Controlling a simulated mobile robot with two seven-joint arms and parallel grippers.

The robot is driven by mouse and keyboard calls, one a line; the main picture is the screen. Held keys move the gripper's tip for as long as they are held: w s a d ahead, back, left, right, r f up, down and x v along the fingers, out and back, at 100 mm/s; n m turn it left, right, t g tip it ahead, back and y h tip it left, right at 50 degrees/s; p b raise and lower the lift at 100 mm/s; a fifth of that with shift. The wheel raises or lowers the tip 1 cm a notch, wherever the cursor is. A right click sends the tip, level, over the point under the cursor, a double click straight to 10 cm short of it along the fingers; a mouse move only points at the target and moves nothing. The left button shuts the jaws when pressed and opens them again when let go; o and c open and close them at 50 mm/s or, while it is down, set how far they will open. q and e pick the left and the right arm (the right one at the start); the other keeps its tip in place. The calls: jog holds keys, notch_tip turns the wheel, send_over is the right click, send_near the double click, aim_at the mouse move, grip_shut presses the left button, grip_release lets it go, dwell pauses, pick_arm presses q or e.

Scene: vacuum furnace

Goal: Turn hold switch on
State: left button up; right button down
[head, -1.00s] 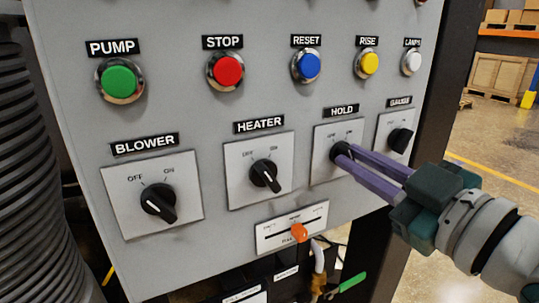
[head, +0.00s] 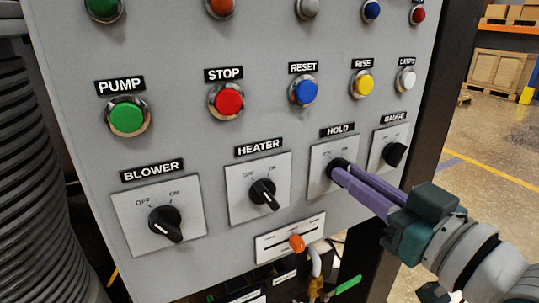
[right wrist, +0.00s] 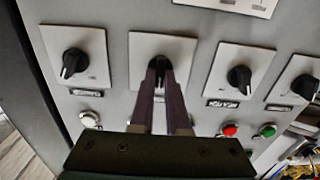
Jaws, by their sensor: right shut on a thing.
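The hold switch (head: 337,165) is a black rotary knob on a white plate under the HOLD label, on the grey control panel. My right gripper (head: 342,172) reaches in from the right, its purple fingers shut on the hold knob. In the right wrist view the fingers (right wrist: 158,75) meet at the knob (right wrist: 160,63) and cover part of it, so its exact pointer angle is hidden. My left gripper is not in view.
The gauge knob (head: 394,154) is close to the right of my fingers. The heater knob (head: 263,193) and blower knob (head: 165,223) are to the left. An orange-tipped slider (head: 297,243) sits below. Push buttons, such as the blue reset button (head: 303,91), line the panel above.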

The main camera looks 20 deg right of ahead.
jog(key=shift+d+m+p, duration=0.1)
jog(key=shift+m+p, duration=0.75)
jog(key=shift+m, duration=2.05)
jog(key=shift+f+m, duration=0.1)
jog(key=shift+m, duration=0.2)
jog(key=c, duration=0.9)
grip_release()
jog(key=s, duration=1)
jog(key=shift+d, duration=0.35)
jog(key=shift+w, duration=0.1)
